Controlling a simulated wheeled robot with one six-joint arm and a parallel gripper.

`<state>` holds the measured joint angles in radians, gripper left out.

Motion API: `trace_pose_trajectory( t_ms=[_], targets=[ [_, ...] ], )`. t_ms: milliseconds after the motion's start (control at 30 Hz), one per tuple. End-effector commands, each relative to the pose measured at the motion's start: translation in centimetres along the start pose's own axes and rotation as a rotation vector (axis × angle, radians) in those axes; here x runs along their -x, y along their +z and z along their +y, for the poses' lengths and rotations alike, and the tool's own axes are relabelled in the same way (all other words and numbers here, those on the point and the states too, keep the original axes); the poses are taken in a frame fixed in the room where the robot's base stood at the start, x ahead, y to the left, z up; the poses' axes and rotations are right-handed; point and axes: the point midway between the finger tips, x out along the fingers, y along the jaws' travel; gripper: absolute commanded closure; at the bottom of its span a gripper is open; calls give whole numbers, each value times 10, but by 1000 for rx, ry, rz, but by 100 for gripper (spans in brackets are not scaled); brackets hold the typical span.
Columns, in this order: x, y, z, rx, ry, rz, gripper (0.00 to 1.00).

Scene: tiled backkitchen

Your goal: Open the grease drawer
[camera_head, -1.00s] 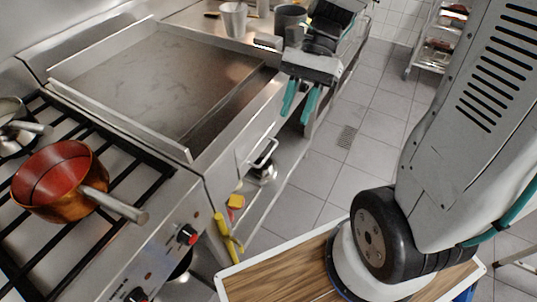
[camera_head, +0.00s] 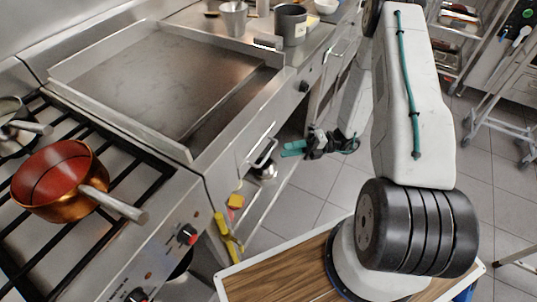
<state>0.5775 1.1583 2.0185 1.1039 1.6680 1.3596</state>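The griddle (camera_head: 150,85) stands left of centre, with a flat steel plate and raised rim. On its front face is a bar handle (camera_head: 264,153), which appears to belong to the grease drawer (camera_head: 250,150). The drawer front looks flush with the griddle face. A small gap shows between the fingertips and the handle. The fingers overlap in this view, so their opening cannot be made out.
Below the griddle are a shelf, a metal pot (camera_head: 265,170) and yellow items (camera_head: 222,228). A wire cart (camera_head: 500,90) stands at right. Tiled floor (camera_head: 320,180) is clear between.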

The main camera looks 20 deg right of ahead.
Motion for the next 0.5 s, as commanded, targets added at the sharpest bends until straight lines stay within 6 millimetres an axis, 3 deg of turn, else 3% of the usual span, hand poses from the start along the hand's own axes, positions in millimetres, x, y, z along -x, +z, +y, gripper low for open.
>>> trace_pose_trajectory(
  t_ms=[167, 500],
  targets=[
    [-3, -3, -12, -48, 15, -37, 69],
    [-55, -1, -10, -46, 14, -35, 69]
  ],
)
